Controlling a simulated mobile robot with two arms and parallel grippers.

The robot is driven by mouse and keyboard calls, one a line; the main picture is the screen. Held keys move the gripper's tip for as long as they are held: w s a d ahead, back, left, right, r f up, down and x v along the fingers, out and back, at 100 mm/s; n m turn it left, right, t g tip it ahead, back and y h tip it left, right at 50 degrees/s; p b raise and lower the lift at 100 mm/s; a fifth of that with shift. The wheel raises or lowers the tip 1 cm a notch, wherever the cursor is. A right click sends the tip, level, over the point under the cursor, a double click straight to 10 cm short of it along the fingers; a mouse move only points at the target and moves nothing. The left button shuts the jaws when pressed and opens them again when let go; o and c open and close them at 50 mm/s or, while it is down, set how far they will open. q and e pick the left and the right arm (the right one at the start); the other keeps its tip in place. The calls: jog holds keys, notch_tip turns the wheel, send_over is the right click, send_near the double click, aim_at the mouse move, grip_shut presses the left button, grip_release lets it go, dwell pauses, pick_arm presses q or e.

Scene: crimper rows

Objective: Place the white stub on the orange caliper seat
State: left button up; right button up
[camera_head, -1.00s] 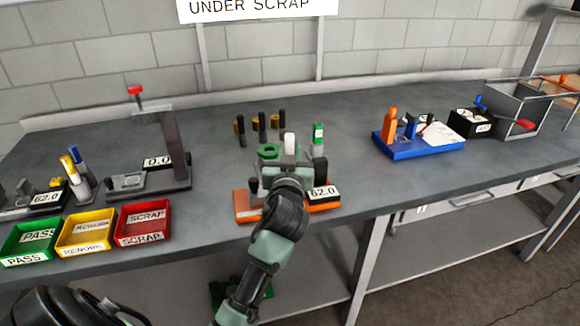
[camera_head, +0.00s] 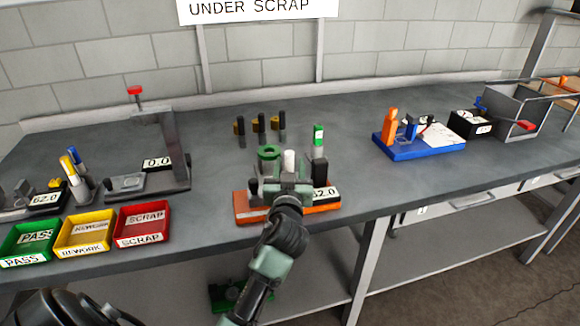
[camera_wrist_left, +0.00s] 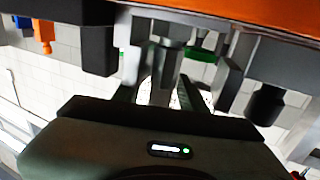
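The white stub (camera_head: 290,160) stands upright above the orange caliper seat (camera_head: 243,218), just beyond my left gripper (camera_head: 290,185). The seat's orange base (camera_wrist_left: 250,12) fills the top edge there. The stub's lower end is hidden by my gripper in the head view. My right gripper is not in view.
Several black-topped pins are behind. Green, yellow and red bins (camera_head: 143,222) are to the left. A blue fixture (camera_head: 420,150) is to the right, with clear bench between.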

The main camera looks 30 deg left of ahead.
pick_arm(q)
jog(key=shift+s, duration=0.1)
jog(key=b+v, duration=0.2)
jog(key=v, duration=0.8)
jog(key=shift+s+d, duration=0.25)
jog(key=shift+d, duration=0.05)
jog(key=shift+s+d, duration=0.3)
jog(key=shift+s, duration=0.2)
jog(key=shift+r, duration=0.1)
